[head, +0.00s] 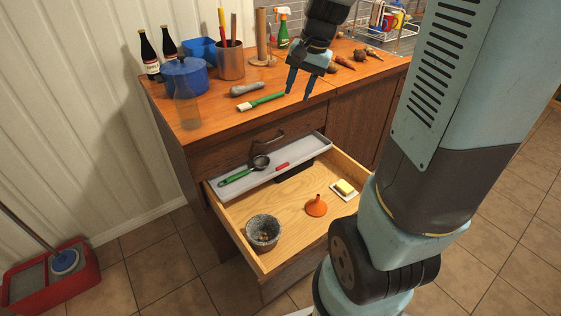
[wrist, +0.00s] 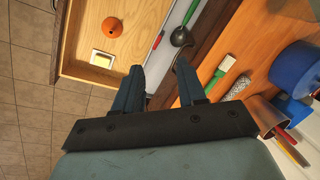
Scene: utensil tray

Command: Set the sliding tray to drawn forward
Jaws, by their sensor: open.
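The sliding tray (head: 305,151) is a shallow grey tray lying across the back of the pulled-out wooden drawer (head: 290,215), close to the cabinet front. It holds a green-handled ladle or strainer (head: 237,177) and a small red-handled item (head: 282,166). A dark piece (head: 297,171) shows under its front edge towards the right. My gripper (head: 298,95) is open and empty, pointing down above the counter's front edge, higher than the tray and apart from it. In the wrist view the tray (wrist: 164,50) shows partly between and beyond the fingers, which hide some of it.
The drawer floor in front of the tray holds a grey speckled pot (head: 262,232), an orange funnel (head: 316,206) and a yellow block on a white dish (head: 344,189); bare wood lies between. The counter (head: 210,108) carries a green brush (head: 262,102), bottles and several containers. A curved handle (head: 268,137) projects above the tray.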

